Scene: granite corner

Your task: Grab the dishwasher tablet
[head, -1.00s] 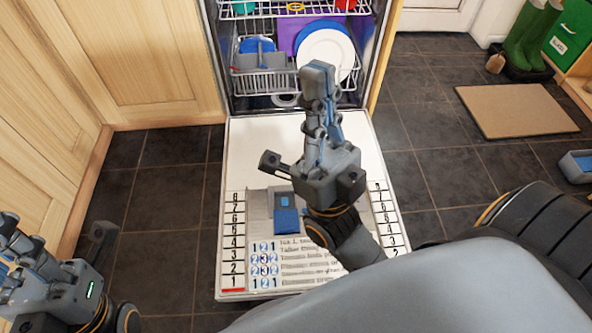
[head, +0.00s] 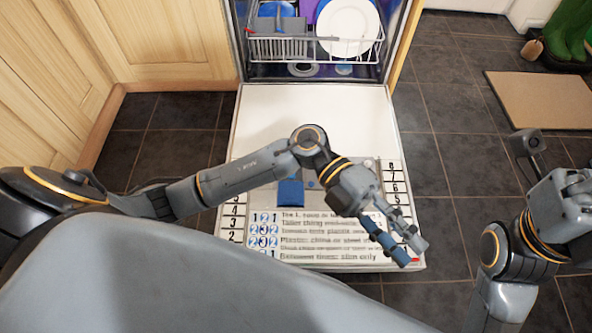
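I do not make out a dishwasher tablet for certain. The open dishwasher door (head: 300,115) lies flat, with a detergent compartment in it. The compartment's blue lid (head: 291,193) shows; my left forearm hides part of the compartment. My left gripper (head: 408,250) is over the door's front right, past the compartment, its fingers pointing down and right. I see nothing held, but the finger gap is unclear. My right gripper (head: 545,165) is off to the right of the door, its thumb spread apart from the rest, and appears open and empty.
The lower rack (head: 315,47) holds a white plate (head: 347,27) and a grey cutlery basket (head: 279,40). A wooden cupboard (head: 150,45) stands left. A doormat (head: 545,99) and green boots (head: 568,33) are at right. Dark tiled floor is clear beside the door.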

